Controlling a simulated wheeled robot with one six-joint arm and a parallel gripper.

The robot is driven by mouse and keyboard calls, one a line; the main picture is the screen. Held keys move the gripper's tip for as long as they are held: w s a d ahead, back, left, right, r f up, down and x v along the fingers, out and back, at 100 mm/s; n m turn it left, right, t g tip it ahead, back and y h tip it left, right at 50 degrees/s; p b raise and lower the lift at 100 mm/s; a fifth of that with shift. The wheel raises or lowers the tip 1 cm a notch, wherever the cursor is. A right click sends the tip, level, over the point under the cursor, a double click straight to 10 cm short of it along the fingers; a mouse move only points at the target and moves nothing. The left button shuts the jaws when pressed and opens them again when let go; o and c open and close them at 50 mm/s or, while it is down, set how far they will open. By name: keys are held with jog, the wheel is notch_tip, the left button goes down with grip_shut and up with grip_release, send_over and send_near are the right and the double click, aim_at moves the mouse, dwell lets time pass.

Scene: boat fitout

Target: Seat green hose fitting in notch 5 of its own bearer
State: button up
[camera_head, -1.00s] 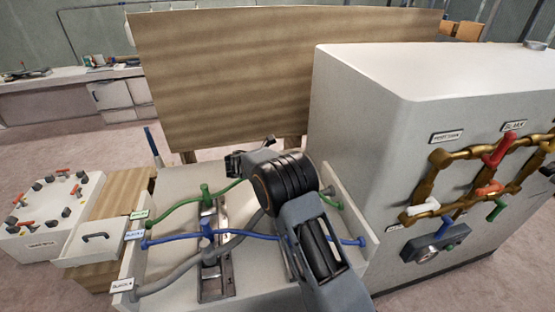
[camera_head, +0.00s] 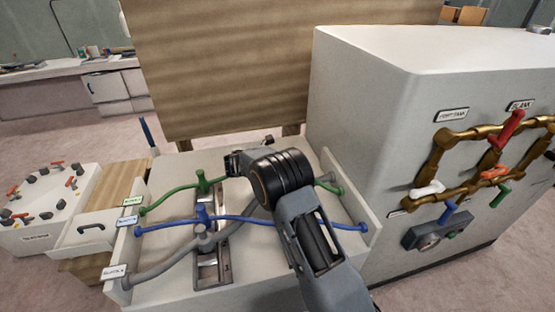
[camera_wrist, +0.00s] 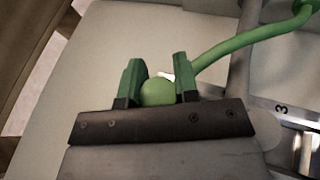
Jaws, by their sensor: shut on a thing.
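My gripper (camera_wrist: 158,90) is shut on a green hose fitting (camera_wrist: 157,93), whose round green top shows between the two jaws. In the head view my gripper (camera_head: 235,163) is above the back of the white bench, and the held fitting is hidden there. A green hose (camera_wrist: 238,42) runs from the jaws to another green fitting (camera_wrist: 304,8) at the upper right of the wrist view. In the head view a green fitting (camera_head: 202,181) stands at the back of a metal bearer (camera_head: 207,272). A notch label "3" shows on metal in the wrist view.
A blue hose (camera_head: 275,221) and a grey hose (camera_head: 165,268) cross the bench in front of the green hose (camera_head: 170,195). Low end walls (camera_head: 350,205) bound the bench. A tall white cabinet (camera_head: 365,110) with brass pipework stands close on the right, and a wooden panel (camera_head: 220,70) behind.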

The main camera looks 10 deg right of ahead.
jog(key=shift+f+b, duration=0.35)
jog(key=shift+f, duration=0.2)
dwell(0.4)
jog(key=o, duration=1.1)
jog(key=shift+c, duration=0.2)
jog(key=v, duration=1.4)
jog(key=shift+b, duration=0.45)
jog(key=shift+d, duration=0.1)
